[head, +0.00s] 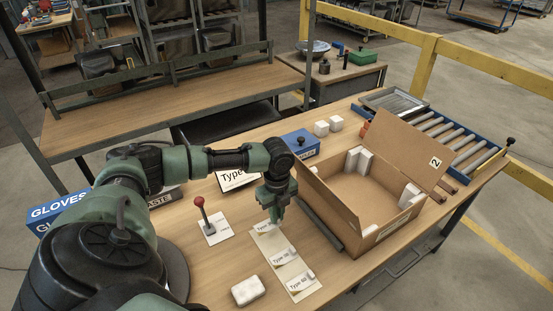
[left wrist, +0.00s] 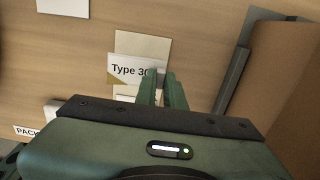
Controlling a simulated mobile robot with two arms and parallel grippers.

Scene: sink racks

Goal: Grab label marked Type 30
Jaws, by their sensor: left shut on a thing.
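The label printed Type 30 (left wrist: 128,70) shows in the left wrist view, with part of its text hidden behind my fingers. My left gripper (head: 276,218) points down at the far end of a pale label strip (head: 274,246) on the table. It also shows in the left wrist view (left wrist: 162,88), shut on the right end of the Type 30 label. Nearer on the strip are two more labels, a middle one (head: 283,257) and a near one (head: 297,282), whose numbers are too small to read surely. My right gripper is not in view.
An open cardboard box (head: 352,222) with white blocks inside stands right of the strip. A red-knobbed lever (head: 200,203) stands to the left, and a white block (head: 248,290) lies nearer. A blue box (head: 300,143) and roller conveyor (head: 440,140) are farther back.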

